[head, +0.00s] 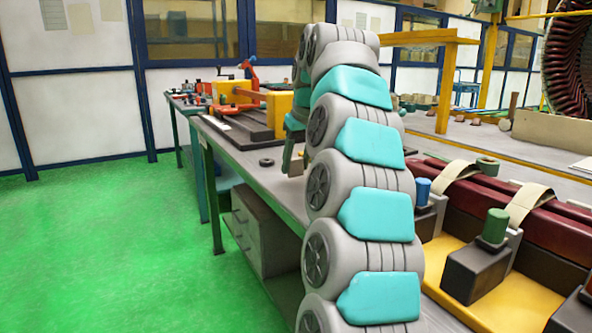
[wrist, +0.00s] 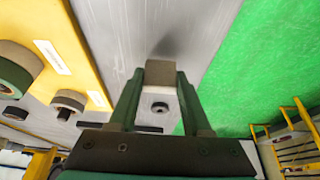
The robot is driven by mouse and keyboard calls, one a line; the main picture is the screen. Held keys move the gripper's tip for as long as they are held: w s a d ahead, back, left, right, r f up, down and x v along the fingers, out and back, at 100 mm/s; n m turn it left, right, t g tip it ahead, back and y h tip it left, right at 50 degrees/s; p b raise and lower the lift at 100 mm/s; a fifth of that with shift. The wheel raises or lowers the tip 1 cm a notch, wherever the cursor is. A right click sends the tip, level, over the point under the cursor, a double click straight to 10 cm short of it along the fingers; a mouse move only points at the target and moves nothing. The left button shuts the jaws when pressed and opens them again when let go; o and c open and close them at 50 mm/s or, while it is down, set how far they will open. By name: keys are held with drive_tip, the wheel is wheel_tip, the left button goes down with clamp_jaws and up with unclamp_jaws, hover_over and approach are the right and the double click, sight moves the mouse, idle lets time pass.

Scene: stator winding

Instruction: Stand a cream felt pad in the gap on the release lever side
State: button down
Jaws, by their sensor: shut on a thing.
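My gripper (wrist: 160,82) is shut on a small flat felt pad (wrist: 160,73), which looks grey-brown in the shade. The pad sits between the tips of the two green fingers. In the head view my gripper (head: 290,150) is partly hidden behind my arm, and the pad (head: 297,167) shows below it, over the grey bench. A red lever (head: 250,72) stands on the orange and yellow fixture (head: 280,108) at the back of the bench. I cannot tell where the gap is in either view.
A dark ring (head: 266,162) lies on the grey bench (head: 235,150), near the pad. At the right, maroon bars (head: 560,222) with cream straps sit in a yellow-based fixture (head: 510,300) with green and blue knobs. Green floor (head: 120,250) is open at left.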

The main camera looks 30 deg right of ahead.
drive_tip(key=shift+f, duration=0.65)
drive_tip(key=shift+f, duration=0.15)
drive_tip(key=shift+c, duration=1.8)
unclamp_jaws()
